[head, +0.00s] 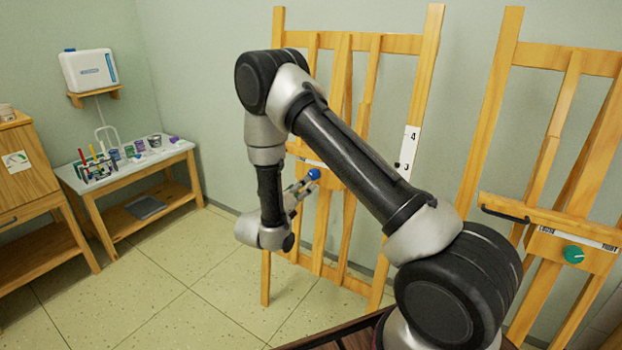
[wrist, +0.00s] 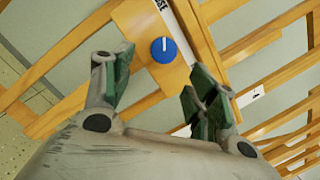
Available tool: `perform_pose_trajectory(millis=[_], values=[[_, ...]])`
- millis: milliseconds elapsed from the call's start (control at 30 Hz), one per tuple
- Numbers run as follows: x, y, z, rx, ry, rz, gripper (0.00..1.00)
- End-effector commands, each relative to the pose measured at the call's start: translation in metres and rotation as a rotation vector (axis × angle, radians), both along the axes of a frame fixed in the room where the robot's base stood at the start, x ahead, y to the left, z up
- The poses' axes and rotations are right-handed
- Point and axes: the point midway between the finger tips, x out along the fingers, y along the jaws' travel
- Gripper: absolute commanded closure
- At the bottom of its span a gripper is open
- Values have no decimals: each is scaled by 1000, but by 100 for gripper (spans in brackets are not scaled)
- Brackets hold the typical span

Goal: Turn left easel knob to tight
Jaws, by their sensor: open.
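The left easel (head: 424,85) is a wooden frame behind my arm. Its blue knob (head: 314,174) sits on a crosspiece, right by my gripper's fingertips in the head view. In the wrist view the blue knob (wrist: 164,50) is round with a white pointer line, and lies ahead of and between the fingers. My gripper (head: 299,190) is open and empty; its green-padded fingers (wrist: 160,84) show apart from the knob. The label beside the knob (wrist: 160,8) is partly cut off, with only "SE" readable. My arm hides part of the easel.
A right easel (head: 490,100) carries a green knob (head: 573,254) with a "LOOSE" to "TIGHT" label and a dark handle (head: 505,214). A side table (head: 130,172) with art supplies and a wooden cabinet (head: 25,180) stand left. The tiled floor between is clear.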

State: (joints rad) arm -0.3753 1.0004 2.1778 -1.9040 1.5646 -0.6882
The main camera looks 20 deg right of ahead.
Motion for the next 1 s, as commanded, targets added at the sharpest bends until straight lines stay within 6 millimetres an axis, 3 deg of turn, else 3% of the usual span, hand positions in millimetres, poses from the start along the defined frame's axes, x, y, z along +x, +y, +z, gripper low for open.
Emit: perform_pose_trajectory(millis=[167, 600, 933, 1000], values=[[7, -7, 5, -57, 35, 8, 42], [49, -55, 5, -54, 34, 6, 42], [52, -58, 5, -54, 34, 7, 42], [52, -58, 5, -54, 34, 7, 55]])
